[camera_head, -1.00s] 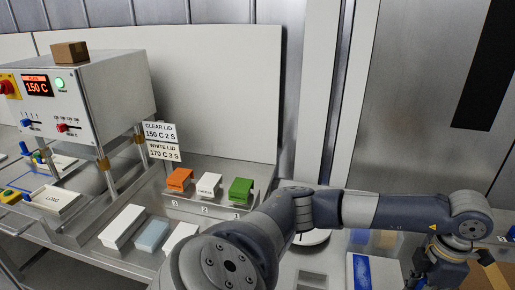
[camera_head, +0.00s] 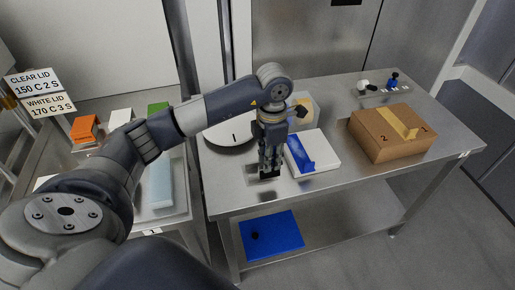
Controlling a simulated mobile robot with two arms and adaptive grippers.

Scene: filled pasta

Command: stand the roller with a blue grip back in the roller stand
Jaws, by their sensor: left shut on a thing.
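My left gripper (camera_head: 268,165) points straight down near the front left of the steel table (camera_head: 225,190). It is shut on what I take to be the roller with a blue grip. The fingers hide nearly all of it, and only a dark part shows at their tips. This part is low, over or in a small grey recessed piece (camera_head: 252,188) at the table's front edge, perhaps the roller stand. Whether it touches there is unclear. My right gripper is not in view.
A white block with a blue piece (camera_head: 303,158) stands close right of the gripper. A round pale disc (camera_head: 230,138) lies behind left. A taped cardboard box (camera_head: 385,145) is farther right. Small blue and white items (camera_head: 393,82) stand at the back right. A blue mat (camera_head: 270,235) lies on the lower shelf.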

